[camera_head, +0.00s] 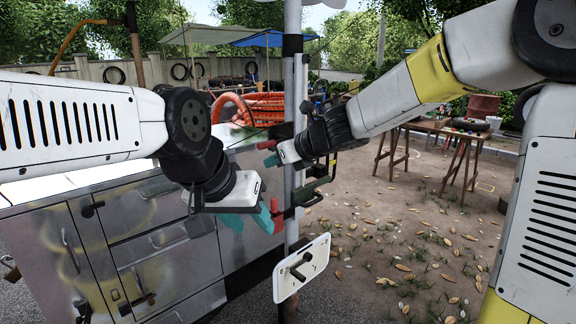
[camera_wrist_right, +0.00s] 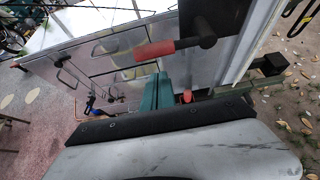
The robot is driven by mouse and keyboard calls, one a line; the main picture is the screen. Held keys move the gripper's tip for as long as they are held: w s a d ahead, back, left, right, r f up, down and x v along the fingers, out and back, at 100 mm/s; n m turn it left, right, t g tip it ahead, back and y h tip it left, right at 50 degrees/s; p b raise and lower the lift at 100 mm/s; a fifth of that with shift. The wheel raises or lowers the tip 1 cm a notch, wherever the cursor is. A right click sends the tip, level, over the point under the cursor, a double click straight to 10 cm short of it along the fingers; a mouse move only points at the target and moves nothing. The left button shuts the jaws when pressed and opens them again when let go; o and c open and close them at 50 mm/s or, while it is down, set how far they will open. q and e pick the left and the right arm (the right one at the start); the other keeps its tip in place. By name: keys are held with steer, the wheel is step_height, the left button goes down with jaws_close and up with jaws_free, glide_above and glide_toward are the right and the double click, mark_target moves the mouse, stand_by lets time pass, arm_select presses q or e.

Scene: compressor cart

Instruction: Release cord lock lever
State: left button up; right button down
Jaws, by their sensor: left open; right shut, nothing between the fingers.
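On the pale post (camera_head: 292,110) are an upper red-gripped lever (camera_head: 266,145) and a lower red grip (camera_head: 277,221). I cannot tell which is the cord lock lever. My right gripper (camera_head: 272,160) is shut and empty, its teal fingers just below the upper red grip. In the right wrist view a red-gripped lever (camera_wrist_right: 155,50) on a dark pivot lies beyond the teal fingers (camera_wrist_right: 150,92), apart from them in the picture. A second red tip (camera_wrist_right: 187,96) shows beside them. My left gripper (camera_head: 250,219) is open, its fingertips close to the lower red grip; contact is unclear.
A white plate with a black handle (camera_head: 302,268) is low on the post. A dark bracket (camera_head: 316,188) sticks out to the right. A metal cabinet (camera_head: 150,240) fills the left. Orange hose (camera_head: 262,106) lies coiled behind. Leaf-strewn ground (camera_head: 400,235) is open at right.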

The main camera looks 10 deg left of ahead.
steer(key=shift+w+a+r, duration=0.15)
steer(key=shift+r, duration=0.95)
steer(key=shift+r+m+g, duration=0.3)
steer(key=shift+r, duration=0.1)
steer(key=w+d+r+m+g+y, duration=0.2)
steer(key=w+r+m+g+y, duration=0.1)
steer(key=r+m+y, duration=0.3)
steer(key=shift+d+r+m+g, duration=0.3)
steer(key=shift+m+g, duration=0.3)
steer(key=shift+m, duration=0.5)
steer(key=shift+w, duration=0.2)
steer(key=shift+s, duration=0.1)
